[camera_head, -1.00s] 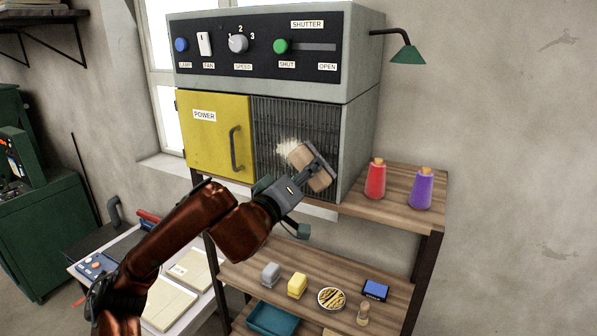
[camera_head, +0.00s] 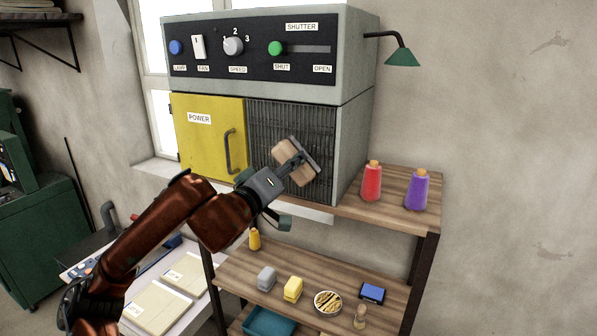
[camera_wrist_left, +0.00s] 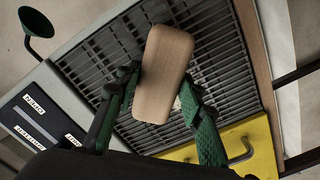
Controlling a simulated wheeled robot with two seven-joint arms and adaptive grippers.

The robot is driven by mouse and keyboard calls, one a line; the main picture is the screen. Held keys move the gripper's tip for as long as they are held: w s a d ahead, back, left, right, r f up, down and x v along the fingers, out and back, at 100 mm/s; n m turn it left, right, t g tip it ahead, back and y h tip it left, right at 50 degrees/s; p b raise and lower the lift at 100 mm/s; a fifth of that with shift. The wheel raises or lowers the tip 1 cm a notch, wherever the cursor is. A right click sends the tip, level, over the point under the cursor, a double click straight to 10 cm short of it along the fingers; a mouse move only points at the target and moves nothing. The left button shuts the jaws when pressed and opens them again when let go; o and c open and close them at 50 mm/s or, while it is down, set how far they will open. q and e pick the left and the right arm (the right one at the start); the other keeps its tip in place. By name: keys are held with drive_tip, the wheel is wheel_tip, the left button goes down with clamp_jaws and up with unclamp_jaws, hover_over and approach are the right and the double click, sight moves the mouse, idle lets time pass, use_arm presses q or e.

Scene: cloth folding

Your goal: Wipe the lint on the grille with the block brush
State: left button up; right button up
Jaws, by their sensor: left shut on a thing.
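The block brush (camera_head: 292,161), with a pale wooden block, is held in my left gripper (camera_head: 300,172) in front of the grille. The dark slatted grille (camera_head: 318,125) is beside the yellow door. In the left wrist view, the brush (camera_wrist_left: 166,75) lies between the green fingers of my left gripper (camera_wrist_left: 160,84), over the slats of the grille (camera_wrist_left: 220,60). Contact between brush and grille cannot be told. A small whitish spot, possibly lint (camera_wrist_left: 178,103), shows beside the brush; no lint is clear in the head view. My right gripper is out of view.
The yellow POWER door (camera_head: 205,140) with its handle (camera_head: 229,152) is left of the grille. A green lamp (camera_head: 402,57) juts from the cabinet. Small items, including a bowl (camera_head: 328,302), occupy the lower shelf.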

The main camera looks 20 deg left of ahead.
use_arm(q)
drive_tip(key=shift+w+a+b, duration=0.1)
drive_tip(key=shift+a+b, duration=0.25)
drive_tip(key=shift+a, duration=1.55)
